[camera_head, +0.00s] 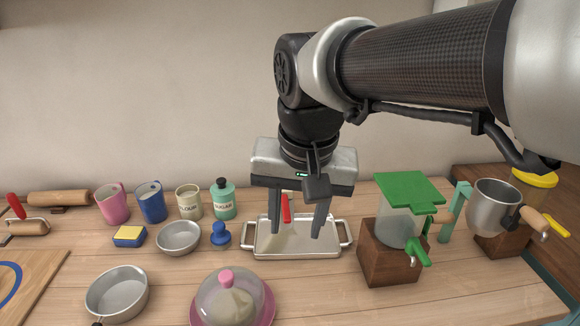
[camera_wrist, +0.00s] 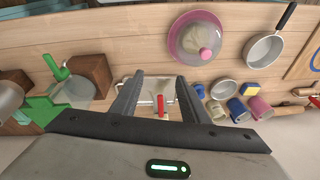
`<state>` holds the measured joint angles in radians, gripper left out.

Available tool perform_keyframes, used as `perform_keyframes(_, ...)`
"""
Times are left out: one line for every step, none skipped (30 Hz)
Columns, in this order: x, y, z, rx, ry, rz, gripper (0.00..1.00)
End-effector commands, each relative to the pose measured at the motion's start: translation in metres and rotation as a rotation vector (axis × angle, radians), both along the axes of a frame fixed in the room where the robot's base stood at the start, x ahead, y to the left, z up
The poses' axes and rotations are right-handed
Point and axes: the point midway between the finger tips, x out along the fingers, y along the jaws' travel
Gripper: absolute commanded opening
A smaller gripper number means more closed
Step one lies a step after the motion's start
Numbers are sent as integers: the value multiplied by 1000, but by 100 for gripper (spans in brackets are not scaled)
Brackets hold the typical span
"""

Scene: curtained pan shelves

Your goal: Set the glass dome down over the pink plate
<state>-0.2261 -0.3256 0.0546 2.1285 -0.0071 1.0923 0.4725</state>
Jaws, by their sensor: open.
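The glass dome (camera_head: 210,296) with its pink knob sits over the pink plate (camera_head: 268,311) at the front of the counter, with something pale under the glass. In the wrist view the dome (camera_wrist: 190,42) also rests within the rim of the pink plate (camera_wrist: 173,30). In the wrist view the fingers of my gripper (camera_wrist: 157,85) frame the tray and a red-handled tool.
A wooden block (camera_head: 390,265) with a green-lidded container stands to the right. A saucepan (camera_head: 117,292), a bowl (camera_head: 179,237) and a blue stamp-like piece (camera_head: 221,235) lie left. Cups and canisters line the back.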

Motion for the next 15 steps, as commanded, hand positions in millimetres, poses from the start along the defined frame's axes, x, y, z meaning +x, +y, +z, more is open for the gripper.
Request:
perform_keyframes(-14, -23, 0, -7, -52, 17, 41)
perform_keyframes(-21, -34, -2, -16, -80, 36, 41)
perform_keyframes(-30, -47, -4, -29, -114, 60, 41)
perform_keyframes(-36, -55, -6, -40, -139, 74, 41)
perform_keyframes(-42, -62, -9, -50, -159, 90, 41)
perform_keyframes(-48, -70, -12, -63, -185, 108, 41)
perform_keyframes(-53, -75, -15, -73, -201, 119, 41)
perform_keyframes(-56, -79, -17, -82, -215, 129, 41)
perform_keyframes(-60, -84, -20, -93, -229, 141, 41)
perform_keyframes(-63, -86, -21, -100, -237, 149, 41)
perform_keyframes(-64, -88, -22, -104, -243, 156, 41)
perform_keyframes(-66, -89, -23, -109, -251, 160, 41)
perform_keyframes(-66, -90, -24, -111, -253, 163, 41)
perform_keyframes(-67, -90, -25, -113, -253, 165, 41)
perform_keyframes(-67, -90, -25, -114, -254, 167, 41)
